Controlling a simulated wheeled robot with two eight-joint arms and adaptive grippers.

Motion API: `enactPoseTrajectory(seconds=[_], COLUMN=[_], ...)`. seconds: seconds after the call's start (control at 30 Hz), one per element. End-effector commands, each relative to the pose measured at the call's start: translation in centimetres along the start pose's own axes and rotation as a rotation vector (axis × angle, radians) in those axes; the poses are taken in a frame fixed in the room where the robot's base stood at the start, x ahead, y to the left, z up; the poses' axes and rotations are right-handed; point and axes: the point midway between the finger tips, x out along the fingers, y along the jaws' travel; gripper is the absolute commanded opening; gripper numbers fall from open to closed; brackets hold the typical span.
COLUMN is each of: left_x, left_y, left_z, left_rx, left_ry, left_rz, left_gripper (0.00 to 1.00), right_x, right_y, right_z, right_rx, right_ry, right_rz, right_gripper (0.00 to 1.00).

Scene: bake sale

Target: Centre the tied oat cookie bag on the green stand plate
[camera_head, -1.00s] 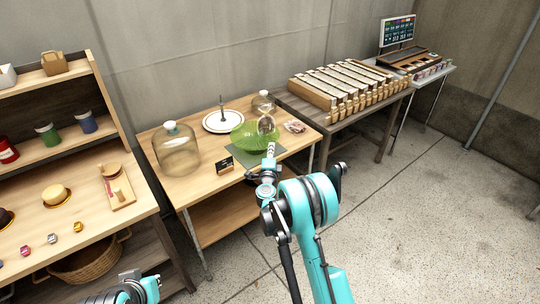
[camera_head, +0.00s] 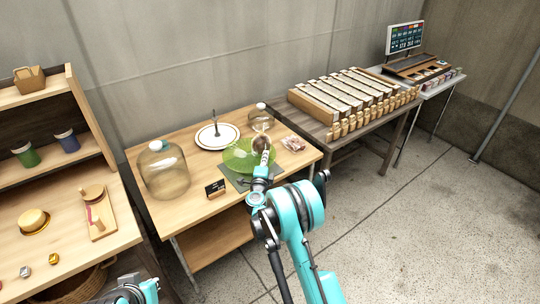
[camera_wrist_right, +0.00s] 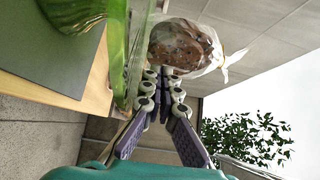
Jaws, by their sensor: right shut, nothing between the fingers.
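The tied oat cookie bag (camera_head: 258,143) is on the right part of the green stand plate (camera_head: 232,164), off its middle. In the right wrist view the clear bag of brown cookies (camera_wrist_right: 185,45) shows with its pale tie (camera_wrist_right: 230,62) pointing away from the green plate (camera_wrist_right: 128,60). My right gripper (camera_head: 266,156) is at the plate's near right side, in front of the bag. In the wrist view its fingers (camera_wrist_right: 166,78) are shut and empty, with their tips close to the bag; I cannot tell whether they touch it. My left gripper's fingers are out of view.
A glass dome (camera_head: 164,172), a white plate (camera_head: 207,140), a glass jar (camera_head: 261,117), a small black sign (camera_head: 215,188) and another packet (camera_head: 293,144) stand around the plate on the wooden table (camera_head: 204,211). A dark mat (camera_head: 240,186) lies under the stand.

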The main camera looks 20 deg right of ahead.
Motion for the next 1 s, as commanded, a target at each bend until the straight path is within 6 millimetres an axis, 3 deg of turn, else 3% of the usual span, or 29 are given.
enactPoseTrajectory(seconds=[0.4,0.63,1.0], left_x=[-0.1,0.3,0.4], left_y=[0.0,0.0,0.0], left_z=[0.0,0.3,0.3], left_rx=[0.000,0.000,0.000], left_ry=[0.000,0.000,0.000], left_rz=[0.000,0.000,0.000], left_gripper=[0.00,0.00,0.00], right_x=[-0.1,1.2,1.2], right_y=[0.1,0.1,0.1], right_z=[0.4,1.7,1.5], right_rx=[0.000,0.000,0.000], right_ry=[0.002,0.002,0.002], right_rz=[0.000,0.000,0.000], right_gripper=[0.00,0.00,0.00])
